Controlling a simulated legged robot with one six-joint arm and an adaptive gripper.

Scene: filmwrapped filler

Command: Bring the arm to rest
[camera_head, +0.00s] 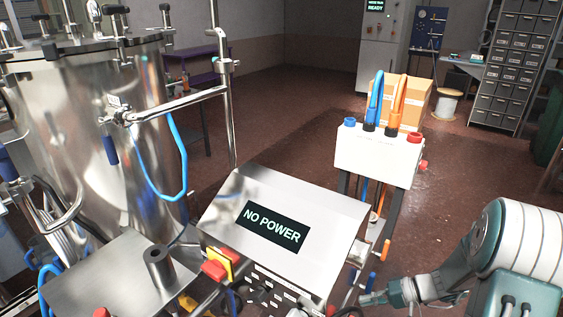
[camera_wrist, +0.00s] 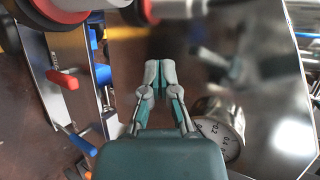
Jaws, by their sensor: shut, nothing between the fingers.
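My arm (camera_head: 462,262) reaches in from the lower right in the head view, white and teal, bent low beside the control panel. My gripper (camera_head: 370,299) is at the bottom of that view, to the right of the panel and near the legs of the white box stand. In the wrist view my gripper (camera_wrist: 161,72) points away from the camera with its fingers together and nothing between them. A round dial gauge (camera_wrist: 220,130) lies to the right of the fingers. I cannot tell whether the gripper touches anything.
A "NO POWER" screen (camera_head: 272,229) sits on the panel. A white box (camera_head: 378,155) carries blue and orange plugs. A large steel tank (camera_head: 95,130) fills the left. A red handle (camera_wrist: 62,79) is left of my fingers. Open floor (camera_head: 480,190) lies at right.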

